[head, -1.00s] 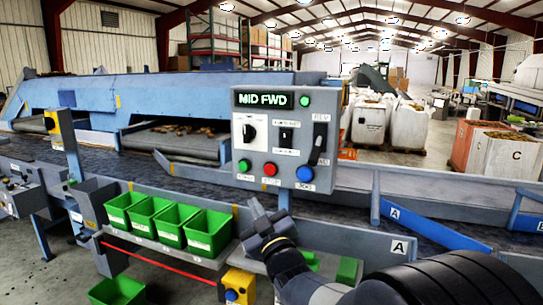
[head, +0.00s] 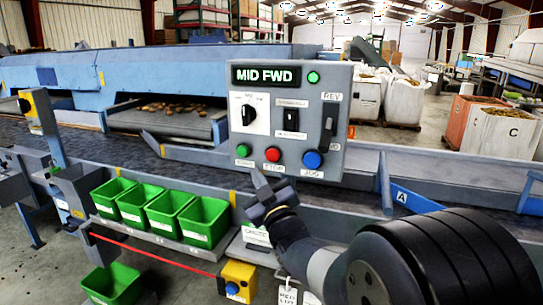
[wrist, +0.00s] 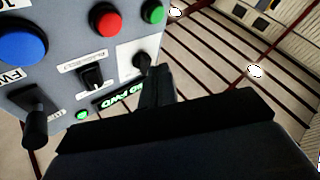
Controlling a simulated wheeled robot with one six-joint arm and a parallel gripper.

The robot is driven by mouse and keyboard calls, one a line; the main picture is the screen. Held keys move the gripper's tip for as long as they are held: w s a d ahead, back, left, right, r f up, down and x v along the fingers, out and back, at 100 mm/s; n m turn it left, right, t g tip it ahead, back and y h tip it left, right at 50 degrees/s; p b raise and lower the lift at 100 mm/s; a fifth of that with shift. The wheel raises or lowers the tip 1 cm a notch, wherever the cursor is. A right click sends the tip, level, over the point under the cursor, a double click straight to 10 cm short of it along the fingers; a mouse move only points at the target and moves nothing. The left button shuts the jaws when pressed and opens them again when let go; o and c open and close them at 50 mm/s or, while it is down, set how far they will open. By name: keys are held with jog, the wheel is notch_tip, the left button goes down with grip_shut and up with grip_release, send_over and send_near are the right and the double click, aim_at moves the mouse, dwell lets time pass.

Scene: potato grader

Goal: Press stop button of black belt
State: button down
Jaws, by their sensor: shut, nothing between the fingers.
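A grey control panel (head: 290,115) with a "MID FWD" display stands in the middle of the head view. Its red button (head: 272,154) has a label below it that appears to read STOP. A green button (head: 243,150) is left of it and a blue button (head: 312,159) is right of it. A dark belt (head: 90,145) runs behind the panel. My gripper (head: 259,181) is shut and empty, just below the red button in the picture. In the wrist view the panel is turned over, with the red button (wrist: 107,22) above the shut fingers (wrist: 157,85), apart from them.
The panel also carries a dial (head: 249,115), a black switch (head: 291,120) and a lever (head: 326,134). Green bins (head: 204,220) stand on a shelf at lower left. A yellow box with a blue button (head: 238,281) is below. A grey rail (head: 445,175) runs at right.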

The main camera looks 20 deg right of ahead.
aim_at(266, 154)
jog(key=w+d+p, duration=0.1)
jog(key=w+d, duration=0.3)
jog(key=w, duration=0.2)
jog(key=shift+w+d+p, duration=0.25)
jog(key=shift+w+p, duration=0.05)
jog(key=shift+p, duration=0.05)
jog(key=shift+w, duration=0.1)
dwell(1.8)
jog(key=shift+w+d+b, duration=0.25)
jog(key=shift+b, duration=0.1)
jog(key=shift+w+d, duration=0.25)
jog(key=shift+w, duration=0.15)
dwell(0.6)
jog(key=shift+s+a+b, duration=0.1)
jog(key=shift+s+b, duration=0.05)
jog(key=shift+b, duration=0.25)
jog(key=shift+s+a+b, duration=0.4)
jog(key=shift+s+b, duration=0.1)
jog(key=shift+s, duration=0.1)
